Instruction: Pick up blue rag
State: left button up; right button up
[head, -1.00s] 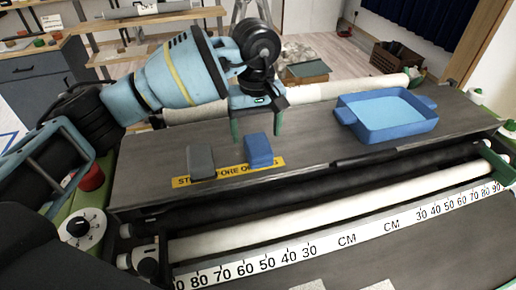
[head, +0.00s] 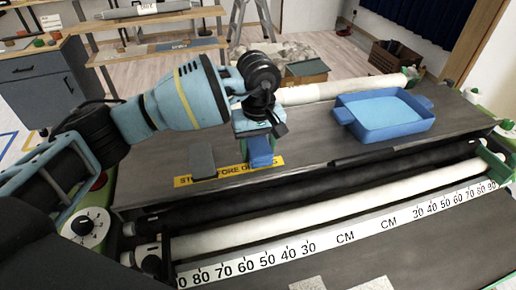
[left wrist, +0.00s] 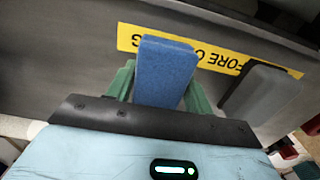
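The blue rag (head: 261,152) is a small blue block on the dark machine top, at the yellow warning strip (head: 205,180). My left gripper (head: 260,157) points down over it, with a green finger on each side. In the left wrist view the blue rag (left wrist: 166,72) lies between the two fingers (left wrist: 160,88), which look to be against its sides. No clear gap shows between fingers and rag. The rag looks still at the surface; whether it is lifted at all I cannot tell. My right gripper is not in view.
A grey block (head: 202,161) lies just left of the rag, close to my left gripper. A blue tray (head: 385,132) stands to the right on the machine top. A pale roll (head: 340,90) lies along the back edge. The surface between rag and tray is clear.

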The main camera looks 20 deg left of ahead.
aim_at(257, 145)
pick_arm(q)
jog(key=c, duration=0.5)
jog(key=shift+o, duration=0.2)
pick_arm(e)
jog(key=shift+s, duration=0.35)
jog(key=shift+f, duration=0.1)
pick_arm(q)
jog(key=shift+r, duration=0.8)
jog(key=shift+s+r+b, duration=0.15)
jog(key=shift+s+r, duration=0.05)
jog(key=shift+r, duration=0.3)
jog(key=shift+s+r+b, duration=0.15)
jog(key=shift+s+r, duration=0.05)
jog(key=shift+r, duration=0.25)
jog(key=s+r, duration=0.1)
jog(key=s, duration=1.4)
jog(key=shift+r+b, duration=0.25)
jog(key=shift+b, duration=0.15)
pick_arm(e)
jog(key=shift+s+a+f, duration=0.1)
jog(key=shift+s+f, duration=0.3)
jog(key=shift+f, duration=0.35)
pick_arm(q)
jog(key=shift+s+d, duration=0.1)
